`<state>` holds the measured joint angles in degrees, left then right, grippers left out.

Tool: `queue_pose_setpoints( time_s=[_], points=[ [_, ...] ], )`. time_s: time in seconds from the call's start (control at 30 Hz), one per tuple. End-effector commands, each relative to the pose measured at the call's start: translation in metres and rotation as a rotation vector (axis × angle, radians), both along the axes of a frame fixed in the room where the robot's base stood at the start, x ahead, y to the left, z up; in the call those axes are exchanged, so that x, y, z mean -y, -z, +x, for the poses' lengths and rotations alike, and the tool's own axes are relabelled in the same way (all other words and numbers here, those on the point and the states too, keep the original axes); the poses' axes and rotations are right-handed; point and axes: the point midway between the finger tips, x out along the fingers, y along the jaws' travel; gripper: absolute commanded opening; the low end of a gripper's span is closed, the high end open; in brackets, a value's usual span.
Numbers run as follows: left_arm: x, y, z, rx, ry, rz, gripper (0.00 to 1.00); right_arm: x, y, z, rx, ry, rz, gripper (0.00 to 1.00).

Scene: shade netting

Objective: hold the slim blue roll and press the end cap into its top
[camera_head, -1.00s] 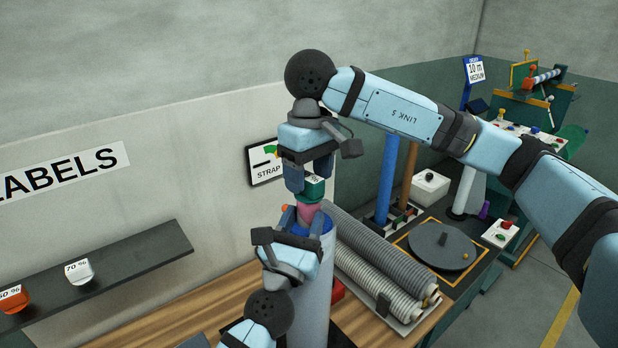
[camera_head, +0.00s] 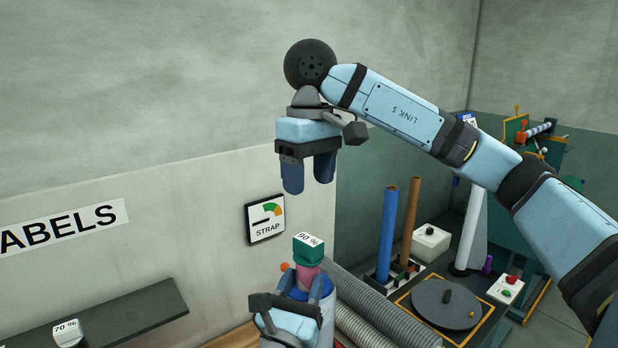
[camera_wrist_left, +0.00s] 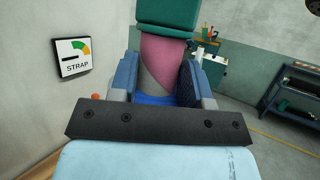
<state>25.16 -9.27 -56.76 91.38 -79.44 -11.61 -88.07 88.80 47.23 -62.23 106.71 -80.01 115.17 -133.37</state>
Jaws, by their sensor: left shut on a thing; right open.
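A green end cap (camera_head: 308,249) marked "90 %" sits on top of a pink piece (camera_head: 306,273); both show large in the left wrist view, green cap (camera_wrist_left: 180,25) above pink piece (camera_wrist_left: 168,60). My left gripper (camera_head: 304,286) is shut around the pink piece, with blue visible below it. My right gripper (camera_head: 308,174) is open and empty, well above the cap. A tall slim blue roll (camera_head: 387,232) stands upright at the right, apart from both grippers.
A brown tube (camera_head: 410,220) stands beside the blue roll. Grey ribbed rolls (camera_head: 375,325) lie right of my left gripper. A dark turntable (camera_head: 447,304) and a white box (camera_head: 431,243) are farther right. A shelf (camera_head: 120,318) with a "70 %" cap (camera_head: 68,334) is at left.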

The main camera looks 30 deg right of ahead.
Motion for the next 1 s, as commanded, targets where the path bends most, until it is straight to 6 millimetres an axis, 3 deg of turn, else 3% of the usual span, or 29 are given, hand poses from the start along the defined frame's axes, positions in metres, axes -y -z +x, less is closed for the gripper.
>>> queue_pose_setpoints(
  time_s=[0.87,0.9,1.0],
  points=[
    [-0.016,0.002,-0.016,0.032,0.0,-0.03,0.06,0.0,0.0,0.0,0.0,0.0,0.0,0.61],
    [-0.016,0.002,-0.016,0.033,-0.001,-0.03,0.46,0.0,0.0,0.0,0.0,0.0,0.0,0.61],
    [-0.016,0.002,-0.016,0.032,0.0,-0.03,0.69,0.0,0.0,0.0,0.0,0.0,0.0,0.61]
  ],
)
